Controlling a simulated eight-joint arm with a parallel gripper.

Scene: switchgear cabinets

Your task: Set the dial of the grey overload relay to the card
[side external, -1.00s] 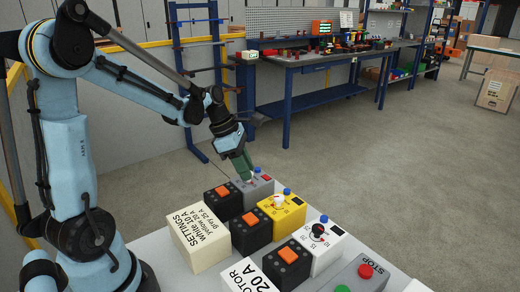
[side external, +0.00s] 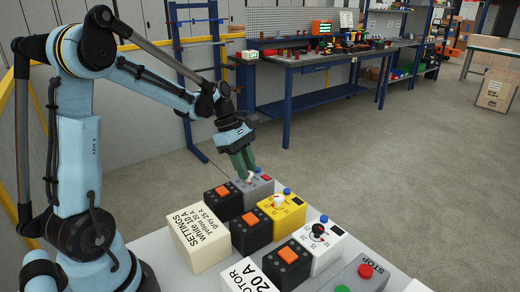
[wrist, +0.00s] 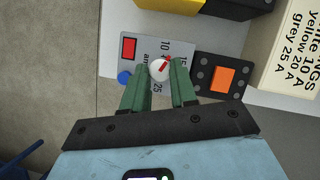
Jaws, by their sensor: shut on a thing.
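The grey overload relay (side external: 265,186) is at the far end of the row; the wrist view shows its grey face (wrist: 147,42). Its white dial (wrist: 160,69) has a red pointer mark aimed up and right in the wrist view, between the printed 10 and 15. The 25 shows below the dial; the 20 is not visible. My gripper (wrist: 160,82) is shut on the dial, one green finger on each side; it also shows in the side view (side external: 249,178). The cream settings card block (side external: 200,240) reads white 10 A, yellow 20 A, grey 25 A.
A yellow relay (side external: 290,208) and a white relay (side external: 325,250) stand nearer in the row. Black blocks with orange buttons (side external: 222,198) stand alongside. The grey relay has a blue button (wrist: 124,77) and a red rectangle (wrist: 128,48) beside the dial.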

